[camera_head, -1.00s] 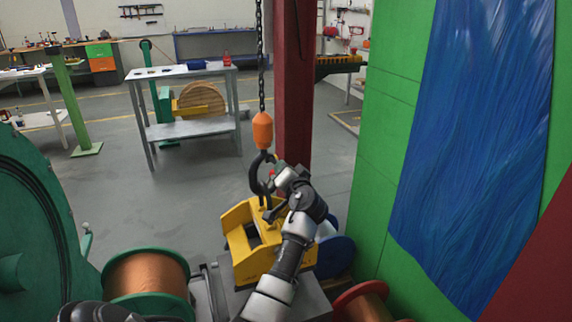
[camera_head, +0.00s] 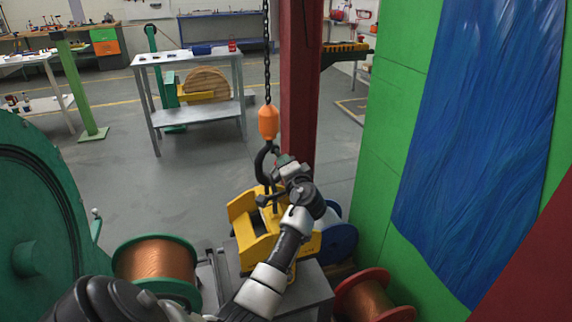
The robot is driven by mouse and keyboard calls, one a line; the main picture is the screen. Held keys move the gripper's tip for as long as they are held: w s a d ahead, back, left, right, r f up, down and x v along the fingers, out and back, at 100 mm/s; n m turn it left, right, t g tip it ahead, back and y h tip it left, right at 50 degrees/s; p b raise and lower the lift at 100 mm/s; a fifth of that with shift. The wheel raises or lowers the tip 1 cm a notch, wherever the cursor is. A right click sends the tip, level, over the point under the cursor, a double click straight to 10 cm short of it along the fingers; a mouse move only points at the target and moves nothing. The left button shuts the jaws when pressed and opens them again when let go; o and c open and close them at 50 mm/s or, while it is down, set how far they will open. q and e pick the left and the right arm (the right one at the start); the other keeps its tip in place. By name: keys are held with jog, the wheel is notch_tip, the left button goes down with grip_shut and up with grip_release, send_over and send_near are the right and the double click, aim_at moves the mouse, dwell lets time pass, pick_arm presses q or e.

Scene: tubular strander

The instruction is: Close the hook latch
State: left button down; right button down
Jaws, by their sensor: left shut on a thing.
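The black crane hook (camera_head: 261,163) hangs below an orange block (camera_head: 268,122) on a chain. Its lower end is at the top of the yellow lifting frame (camera_head: 246,238). My left gripper (camera_head: 273,191) is at the open right side of the hook, just above the yellow frame. It is shut on the hook latch, which is mostly hidden behind the fingers and wrist. The latch's exact angle cannot be told. My right gripper is not in view.
The yellow frame sits on a grey stand (camera_head: 308,289). Copper spools flank it at left (camera_head: 156,262) and right (camera_head: 365,299), with a blue spool (camera_head: 338,240) behind. A dark red column (camera_head: 299,85) stands close behind the hook. Open floor lies at left.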

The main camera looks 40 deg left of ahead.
pick_arm(q)
jog(key=shift+f, duration=0.1)
jog(key=c, duration=1.1)
grip_release()
jog(key=shift+o, duration=0.2)
jog(key=v, duration=1.1)
jog(key=shift+b, duration=0.45)
